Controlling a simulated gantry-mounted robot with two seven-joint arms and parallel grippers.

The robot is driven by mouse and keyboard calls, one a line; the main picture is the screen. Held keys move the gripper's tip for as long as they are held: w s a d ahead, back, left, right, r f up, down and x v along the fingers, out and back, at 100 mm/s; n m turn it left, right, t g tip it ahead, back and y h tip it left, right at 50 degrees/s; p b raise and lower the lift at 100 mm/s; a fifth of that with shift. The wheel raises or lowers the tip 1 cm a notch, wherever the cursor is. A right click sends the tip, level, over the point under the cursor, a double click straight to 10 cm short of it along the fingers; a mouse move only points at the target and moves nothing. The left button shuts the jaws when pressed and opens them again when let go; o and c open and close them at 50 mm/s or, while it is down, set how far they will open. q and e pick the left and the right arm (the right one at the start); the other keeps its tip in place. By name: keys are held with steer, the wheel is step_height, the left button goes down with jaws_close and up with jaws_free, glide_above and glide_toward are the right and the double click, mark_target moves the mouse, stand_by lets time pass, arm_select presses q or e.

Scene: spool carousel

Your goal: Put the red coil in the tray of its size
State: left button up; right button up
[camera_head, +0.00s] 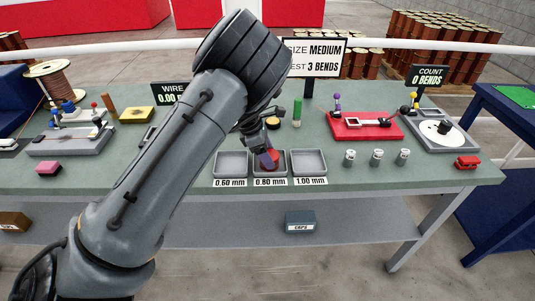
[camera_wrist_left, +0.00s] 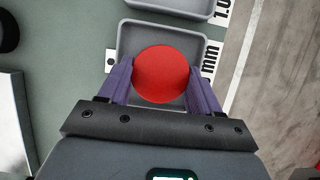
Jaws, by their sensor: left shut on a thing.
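The red coil (camera_wrist_left: 161,74) shows as a red disc between the two purple fingers of my left gripper (camera_wrist_left: 162,84) in the left wrist view. My left gripper is shut on it. In the head view the gripper (camera_head: 268,158) points down over the middle tray (camera_head: 283,170), labelled 0.80 mm, and the red coil (camera_head: 265,167) shows partly inside that tray's outline. I cannot tell whether the coil touches the tray floor. The 0.60 mm tray (camera_head: 231,175) is to the left and the 1.00 mm tray (camera_head: 309,174) to the right; both look empty. My right gripper is not in view.
Right of the trays stand several small metal cylinders (camera_head: 376,157) and a red block (camera_head: 467,162). Behind them are a red fixture (camera_head: 365,126) and a grey turntable unit (camera_head: 441,135). A sign (camera_head: 314,57) reads size medium. A green cylinder (camera_head: 297,112) stands behind the trays.

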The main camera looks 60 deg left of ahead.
arm_select(q)
steer(key=o, duration=1)
steer(key=shift+f, duration=0.1)
